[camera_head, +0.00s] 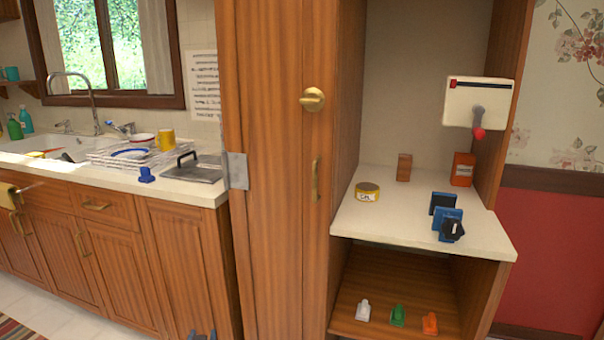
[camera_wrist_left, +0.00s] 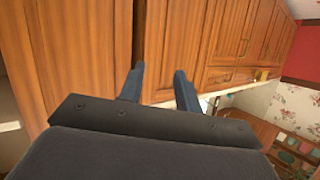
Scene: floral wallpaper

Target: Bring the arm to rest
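My left gripper shows at the bottom edge of the head view (camera_head: 201,335), where only its dark blue fingertips are in the picture, in front of the lower cabinet doors. In the left wrist view its two fingers (camera_wrist_left: 160,86) stand apart with nothing between them. Wooden cabinet fronts (camera_wrist_left: 215,35) lie beyond the fingertips. The rest of the left arm is out of the head view. My right gripper is in neither view.
A tall wooden cabinet door (camera_head: 270,200) stands beside an open cupboard. Its cream shelf (camera_head: 400,215) holds a yellow tin (camera_head: 367,192), blue items (camera_head: 446,222) and an orange box (camera_head: 462,169). At left is a counter (camera_head: 205,191) with a dish rack (camera_head: 130,153).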

